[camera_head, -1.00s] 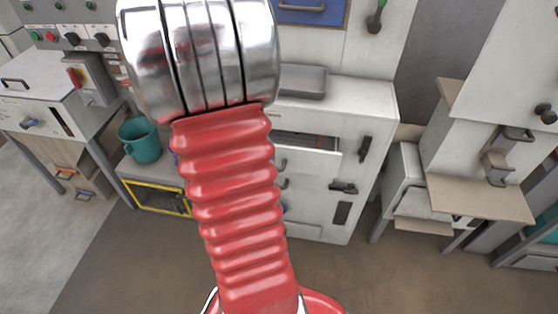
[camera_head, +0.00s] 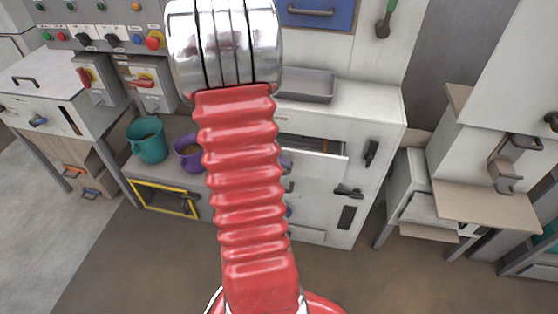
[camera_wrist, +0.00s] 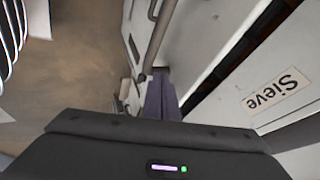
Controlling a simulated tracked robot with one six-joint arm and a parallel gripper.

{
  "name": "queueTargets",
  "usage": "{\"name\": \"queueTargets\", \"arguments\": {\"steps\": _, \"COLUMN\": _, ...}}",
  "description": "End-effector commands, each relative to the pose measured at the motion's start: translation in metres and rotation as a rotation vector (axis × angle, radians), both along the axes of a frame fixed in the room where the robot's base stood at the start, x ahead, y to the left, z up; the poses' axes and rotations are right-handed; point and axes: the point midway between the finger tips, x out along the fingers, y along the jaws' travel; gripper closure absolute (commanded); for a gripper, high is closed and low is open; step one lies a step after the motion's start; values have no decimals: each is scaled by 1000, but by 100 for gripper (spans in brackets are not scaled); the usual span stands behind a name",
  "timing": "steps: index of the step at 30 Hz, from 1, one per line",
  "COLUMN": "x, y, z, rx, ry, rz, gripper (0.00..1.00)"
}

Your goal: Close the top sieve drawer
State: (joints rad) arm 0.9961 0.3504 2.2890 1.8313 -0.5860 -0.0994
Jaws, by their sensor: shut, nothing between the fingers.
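The top sieve drawer (camera_head: 322,166) is pulled partly out of the white cabinet (camera_head: 385,125), with a dark opening showing above its front. In the wrist view, the pale drawer front (camera_wrist: 205,35) and its bar handle (camera_wrist: 160,32) show beside a dark gap. The "Sieve" label (camera_wrist: 275,90) appears upside down on the panel across that gap. My gripper (camera_wrist: 161,92) is shut and empty, with its purple-grey fingers close to the drawer front near the handle's end. I cannot tell whether they touch it. In the head view my red arm hides most of the gripper and the drawer's left part.
A grey tray (camera_head: 308,86) rests on the cabinet top. A teal mug (camera_head: 150,142) and a purple mug (camera_head: 189,154) stand left of my arm. A dark latch handle (camera_head: 348,192) sticks out below the drawer. A tan-topped stand (camera_head: 485,207) is at right; brown floor lies in front.

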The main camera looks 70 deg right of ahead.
Motion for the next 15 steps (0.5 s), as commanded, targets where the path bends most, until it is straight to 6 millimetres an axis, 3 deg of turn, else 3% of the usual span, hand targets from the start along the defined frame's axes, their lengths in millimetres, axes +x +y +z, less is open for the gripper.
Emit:
{"name": "queueTargets", "arguments": {"steps": 7, "x": -7, "y": -12, "z": -19, "rx": 1, "ry": 2, "rz": 0, "gripper": 100}}
{"name": "queueTargets", "arguments": {"steps": 15, "x": -8, "y": -15, "z": -23, "rx": -1, "ry": 0, "rz": 0, "gripper": 100}}
